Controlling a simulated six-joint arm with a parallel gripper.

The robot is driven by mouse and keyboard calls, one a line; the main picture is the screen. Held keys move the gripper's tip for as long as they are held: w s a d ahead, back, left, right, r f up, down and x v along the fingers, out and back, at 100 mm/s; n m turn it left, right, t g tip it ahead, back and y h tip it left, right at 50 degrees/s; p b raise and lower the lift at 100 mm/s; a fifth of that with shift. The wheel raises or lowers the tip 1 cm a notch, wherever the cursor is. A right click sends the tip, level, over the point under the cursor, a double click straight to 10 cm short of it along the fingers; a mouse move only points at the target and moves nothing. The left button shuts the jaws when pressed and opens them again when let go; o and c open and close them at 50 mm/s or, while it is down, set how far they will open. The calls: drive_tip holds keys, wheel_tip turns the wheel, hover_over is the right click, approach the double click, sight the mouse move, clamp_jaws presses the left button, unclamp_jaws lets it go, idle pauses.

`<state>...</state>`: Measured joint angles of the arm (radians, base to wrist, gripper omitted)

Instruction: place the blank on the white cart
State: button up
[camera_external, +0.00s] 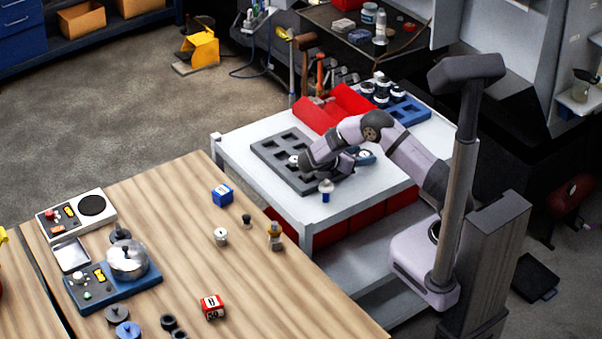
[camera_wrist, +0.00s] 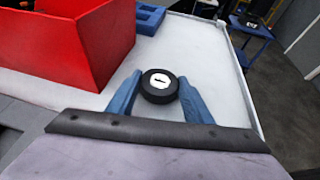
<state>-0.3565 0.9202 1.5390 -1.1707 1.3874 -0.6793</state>
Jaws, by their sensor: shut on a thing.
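The blank (camera_wrist: 160,84) is a short black cylinder with a white top face and a dark mark on it. In the wrist view it sits between the two blue fingers of my gripper (camera_wrist: 160,92), which is shut on it. It is over the white cart's top (camera_wrist: 195,50); I cannot tell whether it touches the surface. In the external view my gripper (camera_external: 365,157) is low over the white cart (camera_external: 385,185), right of the grey pocketed tray (camera_external: 268,150). My arm partly hides that tray.
A red bin (camera_external: 350,100) stands at the cart's back, and fills the wrist view's upper left (camera_wrist: 75,45). A blue tray (camera_external: 408,113) with several round parts is behind. A small white-and-blue item (camera_external: 326,191) stands near the front edge. Bare cart top lies at the right.

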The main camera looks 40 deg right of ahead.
drive_tip(key=o, duration=1.5)
drive_tip(key=shift+f, duration=0.15)
drive_tip(key=shift+c, duration=0.2)
drive_tip(key=b+v, duration=0.3)
drive_tip(key=v, duration=0.7)
drive_tip(key=shift+a, duration=0.3)
drive_tip(key=shift+s+a+r, duration=0.2)
drive_tip(key=shift+a+r, duration=0.35)
drive_tip(key=shift+a, duration=0.1)
